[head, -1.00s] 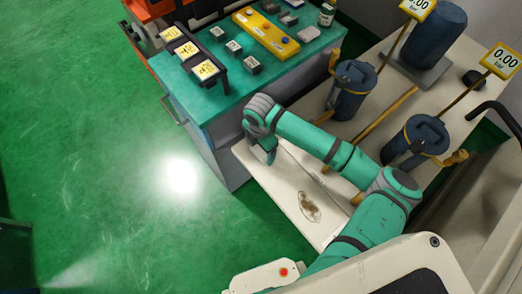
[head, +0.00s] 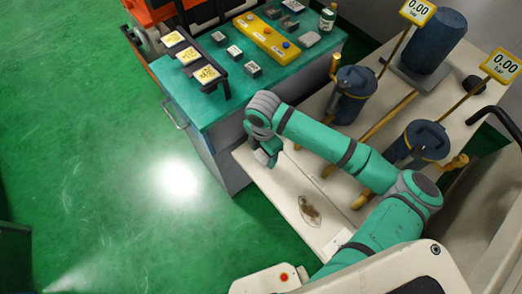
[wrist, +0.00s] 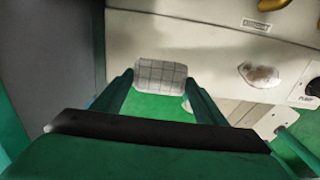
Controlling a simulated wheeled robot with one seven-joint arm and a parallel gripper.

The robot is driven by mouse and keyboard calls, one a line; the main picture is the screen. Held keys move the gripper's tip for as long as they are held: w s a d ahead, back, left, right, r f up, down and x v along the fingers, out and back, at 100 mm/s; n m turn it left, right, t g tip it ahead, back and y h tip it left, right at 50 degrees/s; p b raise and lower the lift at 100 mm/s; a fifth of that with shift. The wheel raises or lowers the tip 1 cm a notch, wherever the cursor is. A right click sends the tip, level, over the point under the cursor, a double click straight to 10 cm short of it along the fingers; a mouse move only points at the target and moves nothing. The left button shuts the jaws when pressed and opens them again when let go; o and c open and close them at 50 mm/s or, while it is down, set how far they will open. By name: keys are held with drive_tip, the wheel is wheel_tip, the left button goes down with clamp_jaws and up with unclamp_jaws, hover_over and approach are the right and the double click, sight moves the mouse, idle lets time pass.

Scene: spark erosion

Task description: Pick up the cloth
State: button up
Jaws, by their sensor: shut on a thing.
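The cloth (wrist: 160,74) is a small pale grey piece with a dark grid pattern. In the wrist view it spans the gap between the tips of my gripper (wrist: 159,84), which is shut on it. In the head view my gripper (head: 267,155) is over the left edge of the cream bench (head: 290,208), close to the teal cabinet. The cloth cannot be made out there, as my wrist and fingers cover that spot.
The teal cabinet (head: 205,118) carries small blocks and a yellow bar (head: 267,37). A brown stain (head: 310,211) marks the bench. Open green floor (head: 90,150) lies to the left.

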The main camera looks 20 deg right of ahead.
drive_tip(key=s+a+r, duration=0.1)
drive_tip(key=s+r, duration=0.5)
drive_tip(key=s, duration=0.4)
drive_tip(key=shift+s+a, duration=0.15)
drive_tip(key=shift+s, duration=0.25)
drive_tip(key=shift+r, duration=0.1)
